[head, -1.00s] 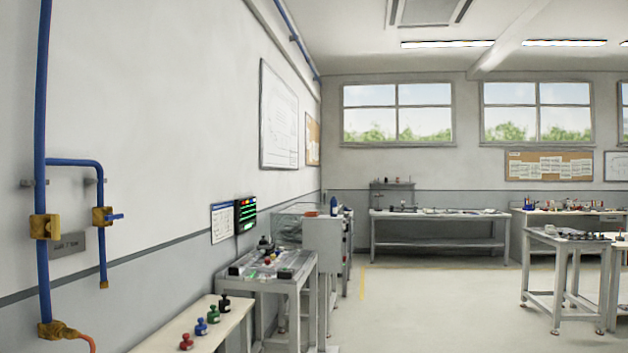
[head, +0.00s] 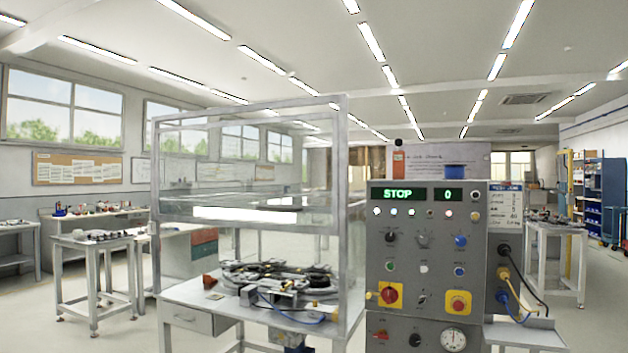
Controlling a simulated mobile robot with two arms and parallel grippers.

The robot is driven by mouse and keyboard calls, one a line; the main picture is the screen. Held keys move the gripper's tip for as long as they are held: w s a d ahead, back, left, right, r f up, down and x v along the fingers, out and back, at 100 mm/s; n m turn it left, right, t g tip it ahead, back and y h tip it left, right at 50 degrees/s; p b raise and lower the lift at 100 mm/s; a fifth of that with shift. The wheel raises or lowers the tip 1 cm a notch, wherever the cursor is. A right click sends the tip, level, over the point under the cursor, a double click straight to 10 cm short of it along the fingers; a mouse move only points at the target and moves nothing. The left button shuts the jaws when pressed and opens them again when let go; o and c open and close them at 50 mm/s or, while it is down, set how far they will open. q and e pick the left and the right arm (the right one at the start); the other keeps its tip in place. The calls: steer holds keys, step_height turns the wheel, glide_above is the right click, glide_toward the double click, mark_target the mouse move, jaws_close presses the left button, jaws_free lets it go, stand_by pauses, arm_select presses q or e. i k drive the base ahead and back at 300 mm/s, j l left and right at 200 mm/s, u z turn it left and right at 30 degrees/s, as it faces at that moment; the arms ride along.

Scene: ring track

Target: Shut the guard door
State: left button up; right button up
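A guard enclosure with a pale metal frame (head: 340,200) stands on a worktable, just left of the control cabinet. Clear panels with a bright strip (head: 245,215) show in its middle height. I cannot tell for certain which clear panel is the guard door or how far open it is. A dark ring-shaped track assembly (head: 285,277) lies on the table (head: 190,291) under the frame. Neither of my grippers is in view.
A grey control cabinet (head: 428,265) with a green STOP display (head: 397,194), knobs and a gauge stands right of the enclosure. Cables hang on its right side. A small bench (head: 95,245) stands at left, with open floor around it.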

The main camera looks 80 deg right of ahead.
mark_target(334, 230)
steer(key=z, duration=2.25)
